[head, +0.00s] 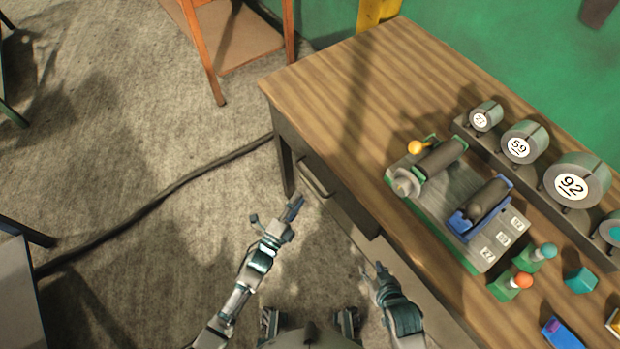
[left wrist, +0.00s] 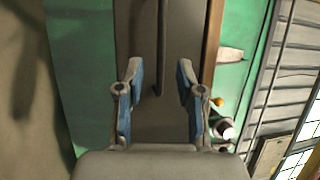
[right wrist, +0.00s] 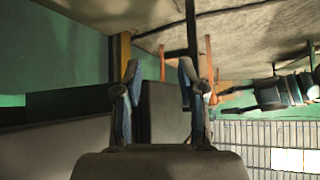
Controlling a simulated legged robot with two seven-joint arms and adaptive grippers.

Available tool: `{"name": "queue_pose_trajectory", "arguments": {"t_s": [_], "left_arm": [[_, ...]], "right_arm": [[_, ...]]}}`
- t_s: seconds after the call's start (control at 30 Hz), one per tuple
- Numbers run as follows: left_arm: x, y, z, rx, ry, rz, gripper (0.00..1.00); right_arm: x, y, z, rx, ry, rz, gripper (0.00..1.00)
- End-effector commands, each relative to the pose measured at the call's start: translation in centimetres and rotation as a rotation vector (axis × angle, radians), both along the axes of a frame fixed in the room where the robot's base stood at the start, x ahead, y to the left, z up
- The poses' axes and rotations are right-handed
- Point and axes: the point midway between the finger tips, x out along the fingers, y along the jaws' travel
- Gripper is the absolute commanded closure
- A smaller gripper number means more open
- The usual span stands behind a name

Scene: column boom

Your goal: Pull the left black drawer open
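The left black drawer (head: 345,207) is set under the near-left part of the wooden table and looks shut. Its dark bar handle (head: 313,178) is near the table's left corner. My left gripper (head: 278,212) is open, in front of the drawer and a little apart from the handle in the head view. In the left wrist view the handle (left wrist: 161,45) runs upright between the open fingers (left wrist: 158,85), which do not close on it. My right gripper (head: 374,270) is open and empty beside the table's front edge; its open fingers also show in the right wrist view (right wrist: 157,85).
The wooden tabletop (head: 340,90) holds a grey fixture (head: 455,190) with rollers, several numbered cylinders (head: 518,142) and small coloured blocks (head: 580,281). A dark cable (head: 150,205) crosses the floor. A wooden stool (head: 240,40) stands behind. The floor left of the drawer is mostly clear.

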Motion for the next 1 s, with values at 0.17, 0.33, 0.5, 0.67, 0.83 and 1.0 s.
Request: {"name": "queue_pose_trajectory", "arguments": {"t_s": [0.17, 0.33, 0.5, 0.67, 0.83, 1.0], "left_arm": [[3.5, -1.9, 0.6, -0.003, -0.002, 0.000, 0.63], [5.9, -3.1, 1.0, -0.006, 0.003, 0.001, 0.63], [7.0, -4.1, 1.3, -0.002, 0.001, 0.001, 0.63], [7.2, -4.3, 1.5, -0.001, 0.001, 0.000, 0.63], [7.2, -4.2, 1.5, -0.002, 0.001, 0.001, 0.68], [7.2, -4.1, 1.4, -0.003, 0.002, 0.000, 1.00]], "right_arm": [[1.5, 0.8, 0.7, 0.023, -0.094, 0.004, 0.60], [2.6, 1.5, 1.6, 0.042, -0.176, 0.007, 0.60], [3.2, 1.5, 2.2, 0.055, -0.222, 0.008, 0.60], [3.3, 1.5, 2.4, 0.058, -0.232, 0.008, 0.60], [3.4, 1.5, 2.3, 0.056, -0.230, 0.008, 0.60], [3.4, 1.6, 2.3, 0.057, -0.230, 0.009, 0.60]]}}
